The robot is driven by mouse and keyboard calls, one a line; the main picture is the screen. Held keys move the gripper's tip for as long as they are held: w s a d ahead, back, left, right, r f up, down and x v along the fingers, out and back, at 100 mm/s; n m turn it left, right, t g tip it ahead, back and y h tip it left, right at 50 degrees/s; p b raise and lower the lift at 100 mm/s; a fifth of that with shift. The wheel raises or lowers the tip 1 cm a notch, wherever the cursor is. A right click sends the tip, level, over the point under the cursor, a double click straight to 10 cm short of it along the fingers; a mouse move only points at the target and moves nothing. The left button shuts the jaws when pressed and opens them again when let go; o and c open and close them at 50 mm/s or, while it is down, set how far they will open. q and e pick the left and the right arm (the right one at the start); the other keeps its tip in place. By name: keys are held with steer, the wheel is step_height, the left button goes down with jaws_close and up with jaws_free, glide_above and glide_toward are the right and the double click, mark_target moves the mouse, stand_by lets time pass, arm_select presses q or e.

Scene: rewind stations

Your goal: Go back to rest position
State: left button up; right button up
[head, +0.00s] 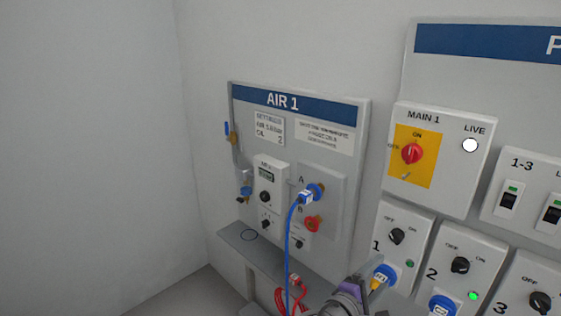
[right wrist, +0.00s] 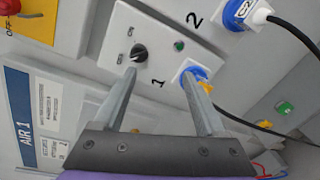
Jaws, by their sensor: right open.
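My right gripper (right wrist: 160,72) is open, and nothing shows between its two grey fingers in the right wrist view. The other fingertip points at the black switch (right wrist: 139,54) of station 1. In the head view my right gripper (head: 372,285) shows only partly at the bottom edge, close to the blue socket 1 (head: 386,272). My left gripper is not in view.
The AIR 1 panel (head: 350,115) has a blue hose (head: 290,245) on port A and a red port B (head: 313,223). A grey ledge (head: 275,250) and red coiled hose (head: 292,295) lie below. The left wall side is clear. A black cable (right wrist: 292,30) runs from socket 2.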

steer(key=s+f+m+g+y+p, duration=0.2)
steer(key=s+f+m+g+y, duration=0.3)
steer(key=s+f, duration=0.65)
steer(key=s+a+f+m+y+p, duration=0.1)
steer(key=s+a+f+m+y, duration=0.2)
steer(key=s+a+m+y, duration=0.4)
steer(key=shift+s+a+y+p, duration=0.35)
steer(key=shift+s+a+y, duration=0.15)
steer(key=shift+s, duration=0.3)
